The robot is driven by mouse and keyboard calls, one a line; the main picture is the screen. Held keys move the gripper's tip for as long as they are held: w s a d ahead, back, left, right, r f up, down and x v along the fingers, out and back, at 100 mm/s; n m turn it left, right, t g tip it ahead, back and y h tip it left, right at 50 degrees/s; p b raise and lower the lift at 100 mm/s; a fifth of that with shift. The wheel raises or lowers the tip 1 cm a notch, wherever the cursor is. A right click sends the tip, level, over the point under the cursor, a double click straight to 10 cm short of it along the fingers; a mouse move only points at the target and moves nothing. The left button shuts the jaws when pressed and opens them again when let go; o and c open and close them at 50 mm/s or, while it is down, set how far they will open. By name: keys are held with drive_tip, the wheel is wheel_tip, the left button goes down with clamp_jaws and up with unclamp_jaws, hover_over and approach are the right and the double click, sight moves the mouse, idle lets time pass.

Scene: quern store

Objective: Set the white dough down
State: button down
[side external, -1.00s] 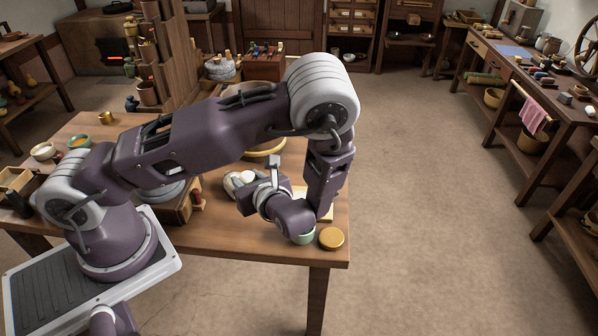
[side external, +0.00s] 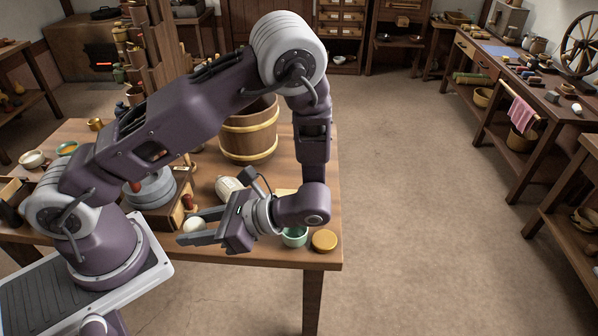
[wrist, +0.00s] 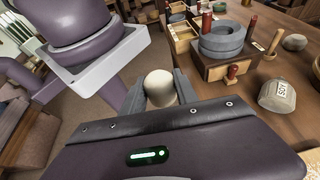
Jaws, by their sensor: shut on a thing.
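The white dough (side external: 194,226) is a pale, rounded lump held between the fingers of my gripper (side external: 190,233). In the wrist view the dough (wrist: 160,88) sits between the two grey fingers of my gripper (wrist: 160,96), with its top showing above them. In the side view the fingers point left, near the front edge of the wooden table (side external: 225,252). I see no contact between dough and tabletop, but its exact height is hard to tell.
A grey quern (side external: 151,188) on a wooden box stands left of the dough. A pale jar (side external: 229,188) labelled SOY lies behind my gripper, with a wooden bucket (side external: 250,135) farther back.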

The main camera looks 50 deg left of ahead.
drive_tip(key=s+d+n+g+h, duration=0.2)
drive_tip(key=d+n+g+h, duration=0.2)
drive_tip(key=d+n+h, duration=1.1)
drive_tip(key=w+d+f+n+t+h, duration=0.1)
drive_tip(key=w+d+n+t+h, duration=0.3)
drive_tip(key=w, duration=0.4)
drive_tip(key=w+d+n+t+h, duration=0.2)
drive_tip(key=w+n+t+h, duration=0.3)
drive_tip(key=w, duration=0.3)
drive_tip(key=w+a+f+n+t+y, duration=0.2)
drive_tip(key=w+a+f+n+t, duration=0.3)
drive_tip(key=w+a+n+t, duration=0.6)
drive_tip(key=w+a+f+n+t+y, duration=0.1)
drive_tip(key=a+f+n+t+y, duration=0.1)
drive_tip(key=a, duration=0.2)
drive_tip(key=w+a+f+n+t+y, duration=0.1)
drive_tip(key=a+f+n+y, duration=0.1)
drive_tip(key=a, duration=0.3)
drive_tip(key=w+a+f+n+t+y, duration=0.1)
drive_tip(key=a+f+n+t+y, duration=0.1)
drive_tip(key=a, duration=0.3)
drive_tip(key=shift+w+f+t+y, duration=0.1)
drive_tip(key=shift+f+t+y, duration=0.2)
drive_tip(key=shift+f, duration=0.35)
hover_over(299, 171)
drive_tip(key=shift+s+d+f, duration=0.1)
drive_tip(key=shift+s+d, duration=0.1)
drive_tip(key=f, duration=0.3)
drive_tip(key=shift+w+a+f, duration=0.15)
drive_tip(key=shift+w+f, duration=0.05)
